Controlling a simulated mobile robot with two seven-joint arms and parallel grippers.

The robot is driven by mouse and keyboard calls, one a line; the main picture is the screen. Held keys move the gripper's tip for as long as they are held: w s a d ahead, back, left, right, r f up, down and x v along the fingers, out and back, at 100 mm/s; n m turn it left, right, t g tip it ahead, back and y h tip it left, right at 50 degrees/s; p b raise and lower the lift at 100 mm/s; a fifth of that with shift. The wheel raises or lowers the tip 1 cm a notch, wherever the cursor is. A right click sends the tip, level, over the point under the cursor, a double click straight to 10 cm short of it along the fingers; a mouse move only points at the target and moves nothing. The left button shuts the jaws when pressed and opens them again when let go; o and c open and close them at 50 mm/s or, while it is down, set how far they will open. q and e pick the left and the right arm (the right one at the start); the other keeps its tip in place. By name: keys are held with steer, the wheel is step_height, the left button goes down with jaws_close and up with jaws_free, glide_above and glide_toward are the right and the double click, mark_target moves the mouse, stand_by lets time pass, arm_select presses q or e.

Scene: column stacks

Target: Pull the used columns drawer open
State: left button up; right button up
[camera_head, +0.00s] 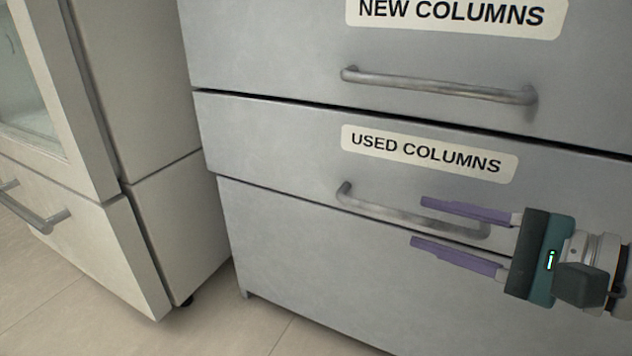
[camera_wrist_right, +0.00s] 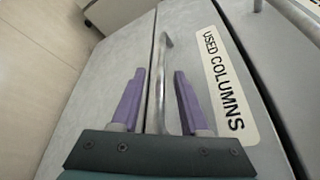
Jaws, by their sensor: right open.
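The used columns drawer (camera_head: 270,147) is a grey metal front with a white "USED COLUMNS" label (camera_head: 430,154). It looks shut, flush with the cabinet. Its bar handle (camera_head: 385,212) runs below the label. My right gripper (camera_head: 417,222) is open in front of the handle, with its purple fingers above and below the bar in the head view. In the right wrist view the handle (camera_wrist_right: 161,75) passes between the two open fingers (camera_wrist_right: 159,72). I cannot tell if either finger touches the bar. My left gripper is not in view.
Above is the new columns drawer (camera_head: 260,50) with its own handle (camera_head: 440,87); it looks shut. A plain grey panel (camera_head: 300,260) lies below. A pale cabinet (camera_head: 160,100) with a glass door and a handle stands at the left. Tiled floor (camera_head: 215,325) is clear in front.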

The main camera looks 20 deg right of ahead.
steer(key=shift+w+a+f, duration=0.1)
steer(key=shift+w+f, duration=0.05)
steer(key=shift+w, duration=1.05)
steer(key=shift+w+a+f, duration=0.15)
steer(key=shift+a, duration=0.2)
steer(key=shift+d, duration=0.1)
steer(key=shift+c, duration=1.2)
jaws_close()
